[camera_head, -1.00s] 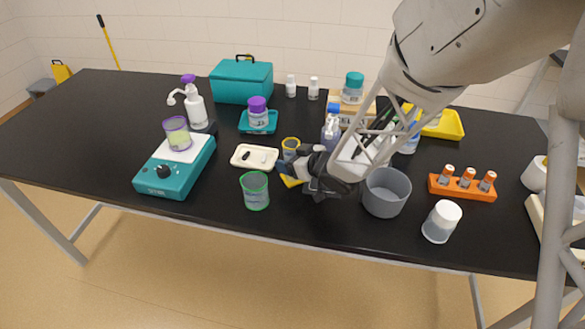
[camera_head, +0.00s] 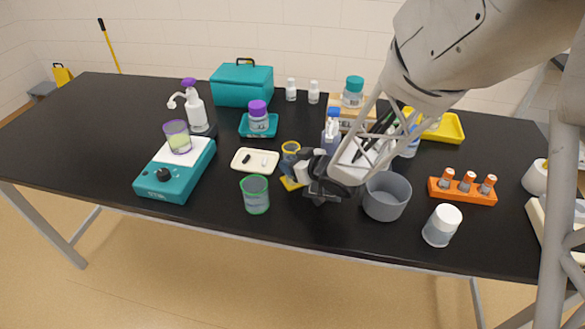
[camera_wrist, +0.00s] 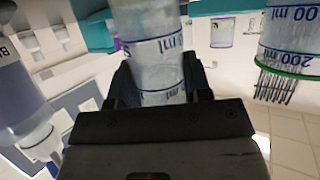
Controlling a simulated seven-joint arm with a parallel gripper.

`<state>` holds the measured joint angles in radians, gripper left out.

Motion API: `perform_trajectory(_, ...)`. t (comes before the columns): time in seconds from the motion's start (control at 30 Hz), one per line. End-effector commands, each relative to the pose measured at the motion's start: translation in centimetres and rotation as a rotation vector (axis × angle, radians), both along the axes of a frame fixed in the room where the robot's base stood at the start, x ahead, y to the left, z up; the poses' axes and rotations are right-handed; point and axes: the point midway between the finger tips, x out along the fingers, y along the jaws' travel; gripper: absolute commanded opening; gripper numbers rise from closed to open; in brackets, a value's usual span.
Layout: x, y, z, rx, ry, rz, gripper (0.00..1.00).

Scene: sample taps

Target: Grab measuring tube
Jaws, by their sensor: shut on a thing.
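A green-rimmed beaker (camera_head: 255,196) stands just left and in front. A cream tray (camera_head: 255,161) lies to the left. A grey pot (camera_head: 386,197) and a blue-capped bottle (camera_head: 331,128) are close on the right and behind. The table's front edge is near; open table lies at front left.

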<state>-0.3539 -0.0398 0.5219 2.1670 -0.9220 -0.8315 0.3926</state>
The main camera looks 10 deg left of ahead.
Motion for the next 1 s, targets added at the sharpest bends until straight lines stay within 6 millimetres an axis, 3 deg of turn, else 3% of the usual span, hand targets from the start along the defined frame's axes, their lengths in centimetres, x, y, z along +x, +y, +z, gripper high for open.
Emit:
perform_trajectory(0.27,0.0,0.0,0.8,0.001,-0.002,0.0,0.22)
perform_trajectory(0.53,0.0,0.0,3.9,0.001,-0.004,0.0,0.22)
perform_trajectory(1.0,-6.6,-3.6,4.3,0.001,-0.001,-0.001,0.22)
